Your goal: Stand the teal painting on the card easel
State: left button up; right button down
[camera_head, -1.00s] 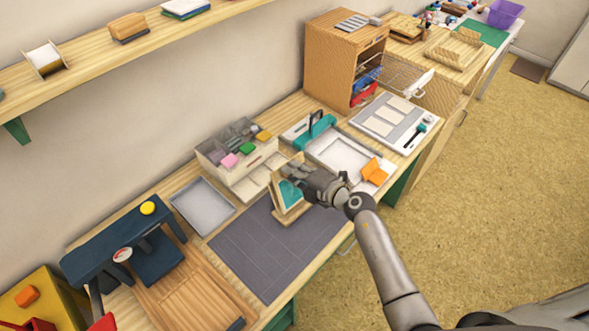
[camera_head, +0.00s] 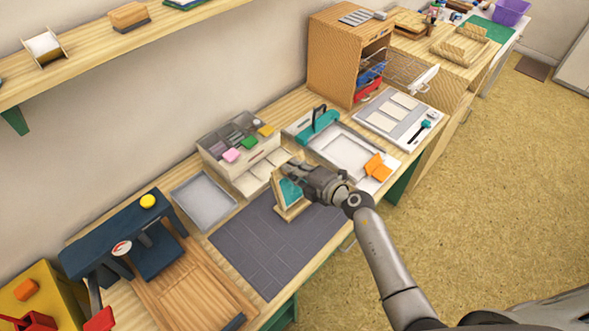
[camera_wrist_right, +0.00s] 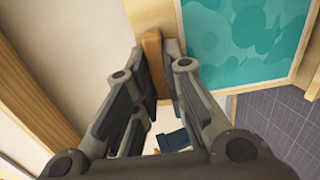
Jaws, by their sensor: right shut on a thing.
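The teal painting (camera_head: 291,190) stands nearly upright above the dark mat in the head view, and its teal face fills the upper right of the right wrist view (camera_wrist_right: 245,38). The card easel (camera_head: 292,211) is a light wooden stand on the mat, directly below and around the painting. Its contact with the painting is too small to make out. My right gripper (camera_head: 293,171) is at the painting's upper edge. In the wrist view its fingers (camera_wrist_right: 158,65) are shut on a brown wooden strip at the painting's side. My left gripper is not in view.
The dark mat (camera_head: 255,250) is mostly clear. A grey tray (camera_head: 204,201) and a divided box (camera_head: 238,148) of coloured inkpads lie behind it. A dark blue press (camera_head: 125,240) stands to the left, and a white tray (camera_head: 350,150) with orange pieces to the right.

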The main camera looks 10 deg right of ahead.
jog(key=shift+f, duration=0.3)
dwell(0.4)
jog(key=c, duration=1.4)
grip_release()
jog(key=v, duration=1.2)
